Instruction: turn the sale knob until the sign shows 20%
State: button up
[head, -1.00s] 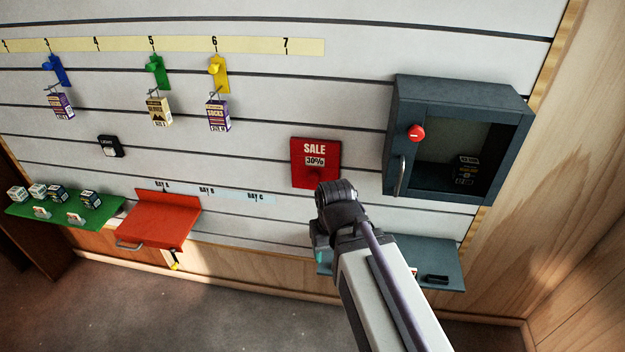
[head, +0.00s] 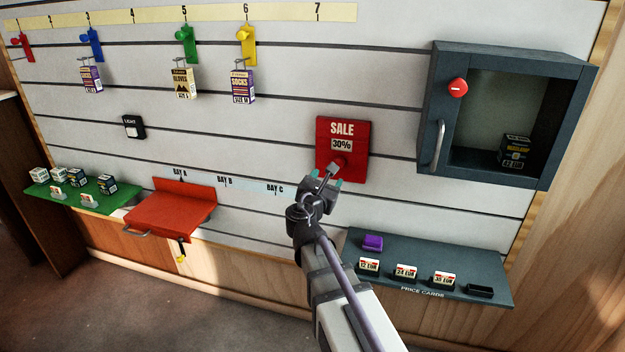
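The red sale sign (head: 328,129) hangs on the slatted wall, and its window (head: 342,144) reads 30%. The red sale knob (head: 339,164) sits low on the sign, partly hidden by my gripper. My gripper (head: 333,177) is just below and in front of the knob, its teal-tipped fingers pointing up toward it. The fingers look spread apart with no object visible between them. I cannot tell whether they touch the knob.
A grey cabinet (head: 436,104) with a red dial (head: 457,88) stands right of the sign. A grey shelf (head: 484,262) with price cards and a purple block (head: 373,243) lies below. A red tray (head: 172,212) and green shelf (head: 97,199) are at left. Hooks hold boxes above.

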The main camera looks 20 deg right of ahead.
aim_at(338, 164)
jog(key=shift+n, duration=0.4)
jog(key=x, duration=1.1)
jog(key=shift+d, duration=0.15)
jog(key=shift+s, duration=0.1)
jog(key=c, duration=0.9)
